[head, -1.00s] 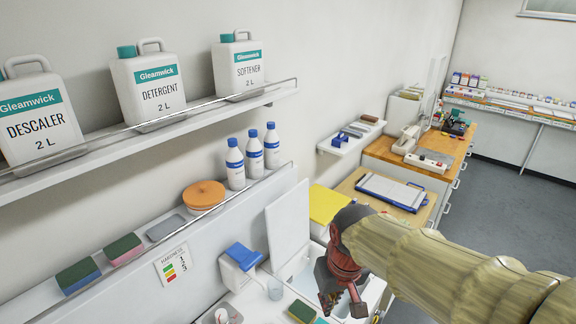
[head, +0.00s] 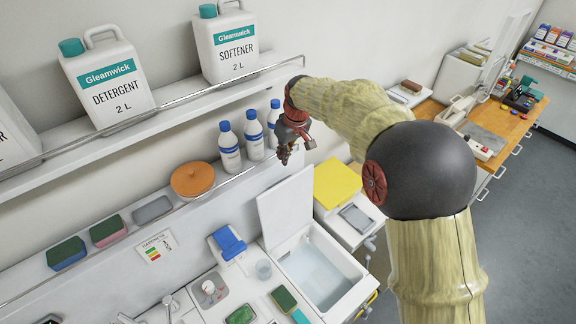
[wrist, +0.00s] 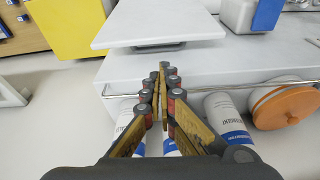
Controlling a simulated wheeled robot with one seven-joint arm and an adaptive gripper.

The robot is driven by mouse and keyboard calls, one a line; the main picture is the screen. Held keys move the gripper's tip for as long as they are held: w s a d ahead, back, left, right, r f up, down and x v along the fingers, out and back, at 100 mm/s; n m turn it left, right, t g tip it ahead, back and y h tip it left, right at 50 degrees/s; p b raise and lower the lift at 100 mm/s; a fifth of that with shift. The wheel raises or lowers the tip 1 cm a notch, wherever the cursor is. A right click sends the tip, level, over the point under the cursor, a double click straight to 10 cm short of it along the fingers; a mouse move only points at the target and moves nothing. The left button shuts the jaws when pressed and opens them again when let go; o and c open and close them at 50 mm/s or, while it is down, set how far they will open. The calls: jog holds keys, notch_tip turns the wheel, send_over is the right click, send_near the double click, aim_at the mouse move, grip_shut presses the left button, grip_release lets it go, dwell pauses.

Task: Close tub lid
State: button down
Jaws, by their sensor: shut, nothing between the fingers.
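The tub (head: 352,290) is a white basin with pale water, set in the counter in the lower middle of the head view. Its white lid (head: 288,208) stands open, raised at the back edge of the tub. In the wrist view the lid (wrist: 158,22) is a pale slab beyond the fingertips. My gripper (head: 285,156) is shut and empty, above and behind the lid, close to the blue-capped bottles. In the wrist view its fingers (wrist: 163,82) come together at the tips, apart from the lid.
Several blue-capped bottles (head: 229,150) and an orange-lidded pot (head: 193,180) stand on the ledge behind. A railed shelf with large jugs (head: 222,42) hangs above. A yellow item (head: 337,184) lies right of the lid.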

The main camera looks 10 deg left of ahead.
jog(key=p+x, duration=0.1)
jog(key=x, duration=0.5)
jog(key=p+x, duration=0.1)
jog(key=x, duration=0.2)
jog(key=shift+s+f+p, duration=0.2)
jog(key=shift+f+p, duration=0.1)
jog(key=shift+f, duration=0.15)
jog(key=shift+a+f, duration=0.15)
jog(key=shift+f, duration=0.05)
jog(key=shift+s+b, duration=0.1)
jog(key=shift+b, duration=0.2)
